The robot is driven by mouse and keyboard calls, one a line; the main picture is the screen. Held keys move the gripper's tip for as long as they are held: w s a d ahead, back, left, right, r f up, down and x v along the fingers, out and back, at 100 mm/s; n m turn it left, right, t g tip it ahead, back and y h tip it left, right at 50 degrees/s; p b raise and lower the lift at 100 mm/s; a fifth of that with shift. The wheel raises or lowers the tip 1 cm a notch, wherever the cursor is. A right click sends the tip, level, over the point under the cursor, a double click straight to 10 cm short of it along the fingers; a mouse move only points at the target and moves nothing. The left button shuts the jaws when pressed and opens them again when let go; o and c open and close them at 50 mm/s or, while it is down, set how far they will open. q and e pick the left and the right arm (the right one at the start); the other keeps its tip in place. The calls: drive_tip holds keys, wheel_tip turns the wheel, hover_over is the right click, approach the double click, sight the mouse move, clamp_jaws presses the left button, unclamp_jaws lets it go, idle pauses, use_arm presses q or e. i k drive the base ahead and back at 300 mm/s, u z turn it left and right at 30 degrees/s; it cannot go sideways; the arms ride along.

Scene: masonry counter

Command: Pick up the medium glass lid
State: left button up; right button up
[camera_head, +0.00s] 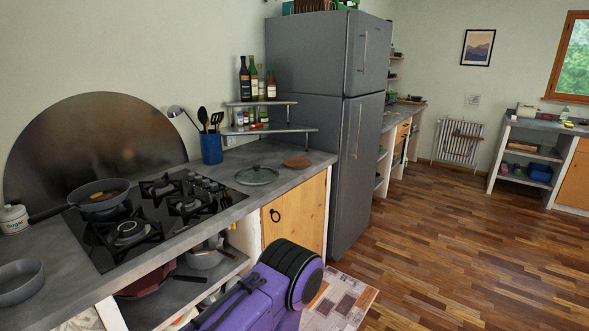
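A round glass lid (256,175) with a dark rim and a centre knob lies flat on the grey counter, to the right of the gas stove. It is the only glass lid I can see. A purple and black part of my own arm shows at the bottom, in front of the wooden cabinet door and well below the lid. Neither gripper's fingers show in the head view, and nothing touches the lid.
A round wooden trivet (297,162) lies right of the lid. Behind are a blue utensil holder (211,148) and a corner shelf (270,130) with bottles. The gas stove (150,215) carries a frying pan (101,199). A tall grey fridge (325,120) stands at the counter's right end.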

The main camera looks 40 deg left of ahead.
sight(255, 175)
drive_tip(key=z, duration=0.05)
drive_tip(key=i, duration=1.4)
drive_tip(key=u, duration=0.75)
drive_tip(key=i, duration=0.8)
drive_tip(key=u, duration=0.9)
